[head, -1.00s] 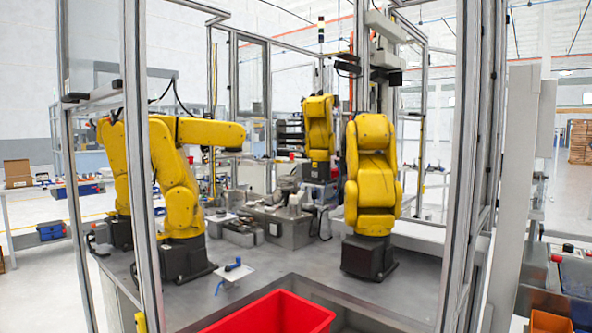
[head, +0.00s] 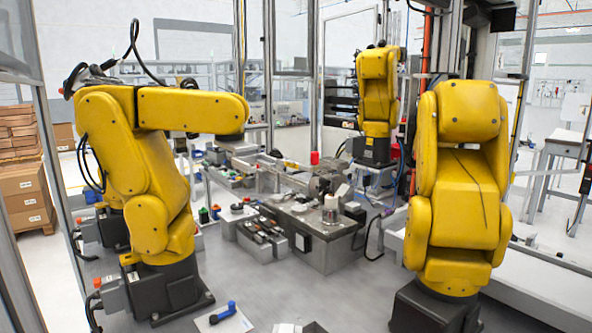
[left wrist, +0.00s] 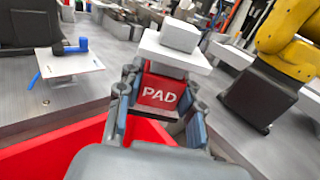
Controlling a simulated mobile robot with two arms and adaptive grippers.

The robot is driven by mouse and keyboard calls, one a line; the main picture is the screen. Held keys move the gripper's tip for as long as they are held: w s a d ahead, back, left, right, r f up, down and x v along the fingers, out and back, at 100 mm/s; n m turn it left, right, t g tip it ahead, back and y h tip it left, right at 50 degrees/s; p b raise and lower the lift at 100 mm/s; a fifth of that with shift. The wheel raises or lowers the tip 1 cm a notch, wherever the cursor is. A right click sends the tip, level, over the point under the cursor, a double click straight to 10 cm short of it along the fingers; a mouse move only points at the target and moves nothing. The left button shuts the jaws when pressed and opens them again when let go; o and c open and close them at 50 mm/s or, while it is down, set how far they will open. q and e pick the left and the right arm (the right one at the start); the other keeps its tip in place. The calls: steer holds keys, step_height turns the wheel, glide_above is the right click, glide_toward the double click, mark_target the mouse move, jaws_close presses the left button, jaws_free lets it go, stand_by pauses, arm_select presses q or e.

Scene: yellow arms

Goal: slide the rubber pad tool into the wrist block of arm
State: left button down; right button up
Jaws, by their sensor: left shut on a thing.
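The rubber pad tool (left wrist: 162,92) has a red body marked PAD with a white plate and block on top. It shows in the left wrist view between the fingers of my left gripper (left wrist: 161,84), which is shut on it. The tool is held up near a red bin, clear of any yellow arm. In the head view, the left yellow arm (head: 150,215) reaches right, with a dark wrist end (head: 229,138) facing down. Another yellow arm (head: 460,190) stands folded at right. I cannot tell which arm has the wrist block. My right gripper is not in view.
The red bin (left wrist: 32,162) lies below my left gripper. A blue-handled tool (head: 223,313) lies on a white plate on the grey table. A metal fixture block (head: 325,245) stands at mid table. Frame posts stand at the left.

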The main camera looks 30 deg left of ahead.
arm_select(q)
steer(key=w+a+r+n+g+y+p, duration=0.2)
steer(key=w+r+n+g+y+p, duration=0.15)
steer(key=r, duration=0.55)
steer(key=w+a+r+n+g+y+p, duration=0.2)
steer(key=w+r+g+y+p, duration=0.15)
steer(key=r, duration=0.65)
steer(key=w+a+r+n+g+y+p, duration=0.2)
steer(key=w+r+n+p, duration=0.15)
steer(key=r, duration=0.55)
steer(key=shift+m, duration=0.3)
steer(key=shift+w+b+x, duration=0.15)
steer(key=shift+b+x, duration=0.5)
steer(key=shift+x, duration=0.75)
steer(key=shift+w+b+x, duration=0.15)
steer(key=shift+b+x, duration=0.5)
steer(key=shift+x, duration=0.7)
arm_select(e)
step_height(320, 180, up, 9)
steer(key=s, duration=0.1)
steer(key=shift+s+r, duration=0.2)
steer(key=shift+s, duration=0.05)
arm_select(q)
steer(key=shift+r, duration=0.15)
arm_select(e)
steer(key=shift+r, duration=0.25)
